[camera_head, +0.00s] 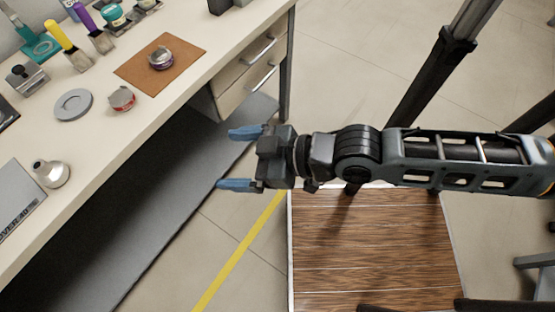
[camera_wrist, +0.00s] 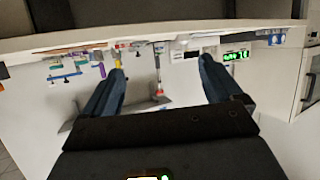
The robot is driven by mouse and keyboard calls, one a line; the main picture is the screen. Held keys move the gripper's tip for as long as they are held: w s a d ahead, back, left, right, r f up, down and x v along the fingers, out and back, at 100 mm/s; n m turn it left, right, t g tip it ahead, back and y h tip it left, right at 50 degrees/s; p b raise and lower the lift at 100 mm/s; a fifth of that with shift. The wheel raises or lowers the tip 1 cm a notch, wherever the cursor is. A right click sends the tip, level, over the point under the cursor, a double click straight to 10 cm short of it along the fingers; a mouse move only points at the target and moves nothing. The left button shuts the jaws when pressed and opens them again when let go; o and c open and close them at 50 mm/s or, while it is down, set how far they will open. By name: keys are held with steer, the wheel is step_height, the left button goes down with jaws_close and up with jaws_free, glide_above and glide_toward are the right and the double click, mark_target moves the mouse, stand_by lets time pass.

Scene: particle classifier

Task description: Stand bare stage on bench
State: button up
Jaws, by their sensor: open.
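My gripper (camera_head: 240,159) is open and empty, with blue fingers spread, out over the floor to the right of the bench (camera_head: 95,150). In the wrist view my gripper (camera_wrist: 162,62) points toward the bench items, with nothing between its fingers. A small metal cup with a purple band (camera_head: 161,58) sits on a brown mat (camera_head: 135,77). A similar cup with a red band (camera_head: 121,98) stands directly on the bench, beside a flat grey disc (camera_head: 73,104) with a raised ring. I cannot tell which of these is the bare stage.
A metal funnel-like piece (camera_head: 52,174) stands near a grey plate (camera_head: 18,200) with partly cut-off lettering. Brushes with yellow (camera_head: 58,37) and purple (camera_head: 82,15) handles are at the back. Drawers (camera_head: 250,70) are under the bench. Bare bench surface lies around the disc and cups.

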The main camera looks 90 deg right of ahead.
steer(key=s+a+r+n+t+y, duration=0.1)
steer(key=s+a+r+y, duration=0.1)
steer(key=s+a+r, duration=0.3)
step_height(320, 180, up, 3)
steer(key=shift+s+f, duration=0.2)
steer(key=shift+s, duration=0.85)
